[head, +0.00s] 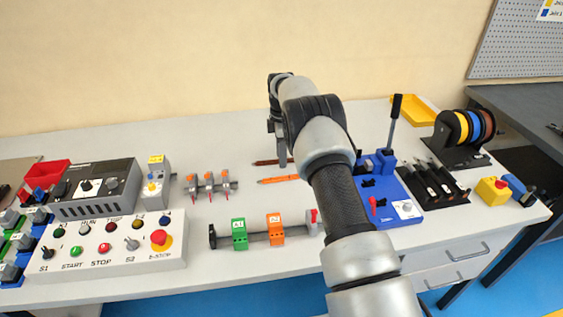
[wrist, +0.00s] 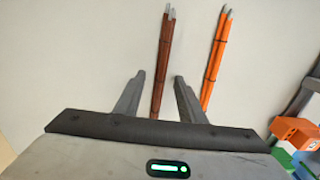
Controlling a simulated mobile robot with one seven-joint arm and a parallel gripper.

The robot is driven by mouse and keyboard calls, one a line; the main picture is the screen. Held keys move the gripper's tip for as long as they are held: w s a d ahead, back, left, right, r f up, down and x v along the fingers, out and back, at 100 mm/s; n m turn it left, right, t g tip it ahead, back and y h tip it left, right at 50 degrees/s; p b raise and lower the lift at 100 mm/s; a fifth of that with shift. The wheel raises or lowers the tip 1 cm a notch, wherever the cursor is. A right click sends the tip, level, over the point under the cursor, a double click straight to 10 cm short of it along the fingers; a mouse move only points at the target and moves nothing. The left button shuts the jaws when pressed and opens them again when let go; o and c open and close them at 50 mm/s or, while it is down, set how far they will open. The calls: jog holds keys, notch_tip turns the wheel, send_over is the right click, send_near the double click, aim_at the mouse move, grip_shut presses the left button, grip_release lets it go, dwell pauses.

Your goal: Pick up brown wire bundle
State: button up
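The brown wire bundle (wrist: 163,62) lies on the pale table top, and in the wrist view it runs lengthwise between the fingers of my gripper (wrist: 160,76). The fingers are apart and no contact with the bundle shows. Its near end is hidden behind the gripper body. In the head view the brown bundle (head: 265,162) shows to the left of my gripper (head: 282,163), which points down over it; the part behind the gripper is hidden. How high the fingertips are above the table I cannot tell exactly.
An orange wire bundle (head: 277,179) lies close beside the brown one, in front of it. A rail with green (head: 239,234) and orange (head: 275,229) blocks stands nearer. The blue bender (head: 385,190) with its upright lever is to the right. The table behind is clear.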

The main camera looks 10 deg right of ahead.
grip_shut()
